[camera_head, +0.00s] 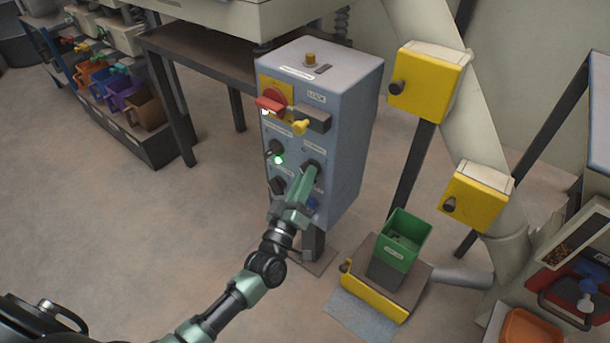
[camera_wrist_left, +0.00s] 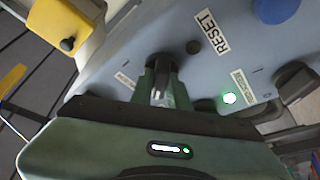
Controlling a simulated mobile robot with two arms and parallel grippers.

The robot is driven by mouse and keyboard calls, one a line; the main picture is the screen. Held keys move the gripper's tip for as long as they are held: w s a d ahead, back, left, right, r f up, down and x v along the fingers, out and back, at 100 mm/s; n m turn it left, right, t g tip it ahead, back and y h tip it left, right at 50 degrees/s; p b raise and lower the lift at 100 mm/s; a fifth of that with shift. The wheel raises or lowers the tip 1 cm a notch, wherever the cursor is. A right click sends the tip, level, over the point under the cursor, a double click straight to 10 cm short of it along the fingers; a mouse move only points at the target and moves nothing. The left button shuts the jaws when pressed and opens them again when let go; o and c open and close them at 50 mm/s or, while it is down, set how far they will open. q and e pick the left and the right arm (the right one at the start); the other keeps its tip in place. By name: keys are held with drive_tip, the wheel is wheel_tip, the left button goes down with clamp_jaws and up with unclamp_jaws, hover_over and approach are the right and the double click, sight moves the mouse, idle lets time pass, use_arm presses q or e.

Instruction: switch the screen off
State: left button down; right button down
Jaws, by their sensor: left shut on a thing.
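A grey-blue control cabinet (camera_head: 345,130) stands in the middle of the head view. Its front carries several black rotary knobs. My left gripper (camera_head: 308,178) is at the upper right knob (camera_head: 312,165), shut on it. In the left wrist view the gripper's fingers (camera_wrist_left: 160,92) close on both sides of this black knob (camera_wrist_left: 164,64). The label beside it is too small to read, so I cannot tell whether it names the screen. A green lamp (camera_head: 278,159) glows beside the upper left knob (camera_head: 275,149); it also shows lit in the left wrist view (camera_wrist_left: 229,98). My right gripper is not in view.
On the cabinet, a red handle (camera_head: 271,103) and a yellow padlock (camera_head: 300,127) sit above the knobs. A blue button (camera_wrist_left: 277,10) is near a RESET label (camera_wrist_left: 211,32). A green bin (camera_head: 404,239) stands at the right.

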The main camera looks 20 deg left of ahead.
use_arm(q)
drive_tip(key=shift+f, duration=0.1)
drive_tip(key=c, duration=1.4)
unclamp_jaws()
drive_tip(key=shift+o, duration=0.2)
